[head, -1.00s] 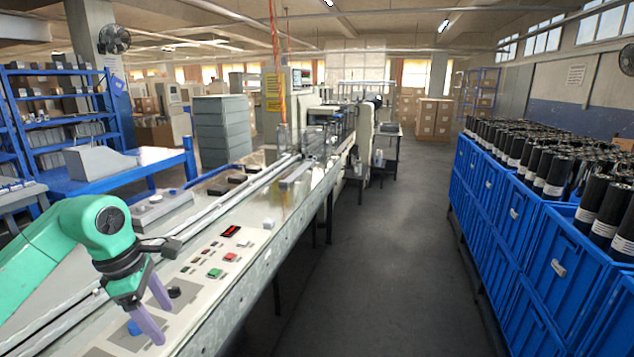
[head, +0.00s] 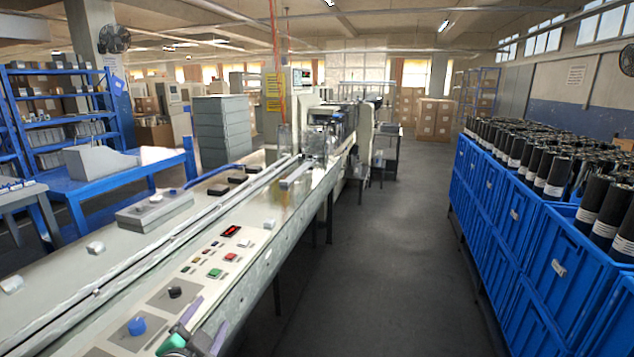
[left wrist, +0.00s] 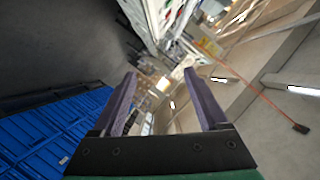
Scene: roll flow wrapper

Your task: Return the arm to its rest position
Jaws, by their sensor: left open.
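My left gripper (head: 202,332) shows at the bottom edge of the head view, near the front side of the machine's control panel. Only its purple fingers and a bit of green arm are in the picture. In the left wrist view its two fingers (left wrist: 158,100) stand apart with nothing between them. The control panel (head: 205,258) carries a blue knob (head: 137,326), a black knob (head: 175,292), a green button (head: 214,273) and a red button (head: 231,257). My right gripper is not in view.
The long flow wrapper bed (head: 250,205) runs away from me to the machine's far end. Blue crates (head: 560,268) with black rolls (head: 554,176) line the right side. The grey aisle floor (head: 375,260) between them is clear. Blue shelves (head: 60,118) stand at the left.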

